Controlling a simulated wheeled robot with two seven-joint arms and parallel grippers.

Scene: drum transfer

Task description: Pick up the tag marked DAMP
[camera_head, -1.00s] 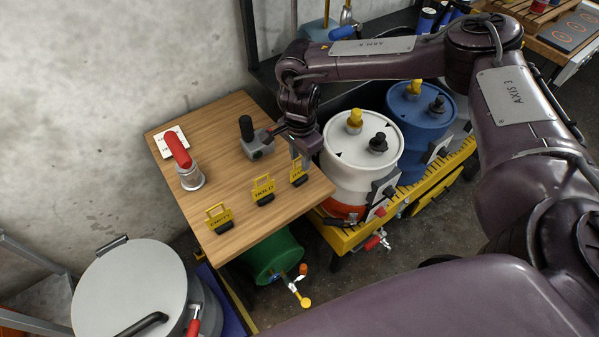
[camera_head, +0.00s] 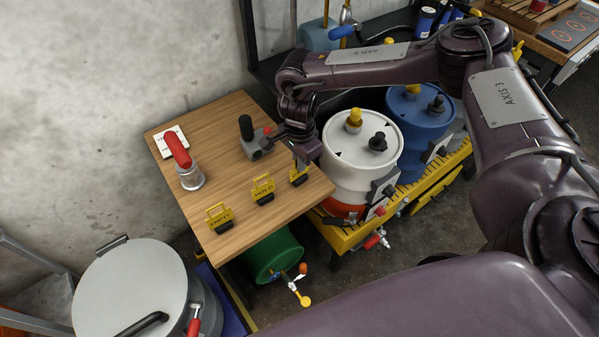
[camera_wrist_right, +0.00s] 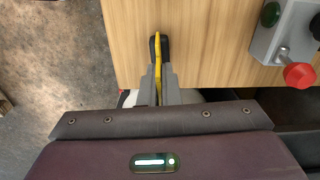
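Three yellow tags in small black bases stand in a row along the wooden table's front edge. The left one reads EMPTY (camera_head: 219,217) and the middle one reads HOLD (camera_head: 263,189). The third tag (camera_head: 296,177), at the right, is partly hidden by my gripper, so I cannot read its lettering. My right gripper (camera_head: 301,168) is down at this third tag. In the right wrist view the tag (camera_wrist_right: 158,60) shows edge-on between the fingers, which lie close against both its sides. The tag still stands in its base. My left gripper is not in view.
The wooden table (camera_head: 215,145) also holds a red-handled metal piece (camera_head: 183,167), a white card and a grey control box (camera_head: 256,146). A white drum (camera_head: 360,155) and a blue drum (camera_head: 418,120) stand close on the right. A grey lidded drum (camera_head: 130,290) is at lower left.

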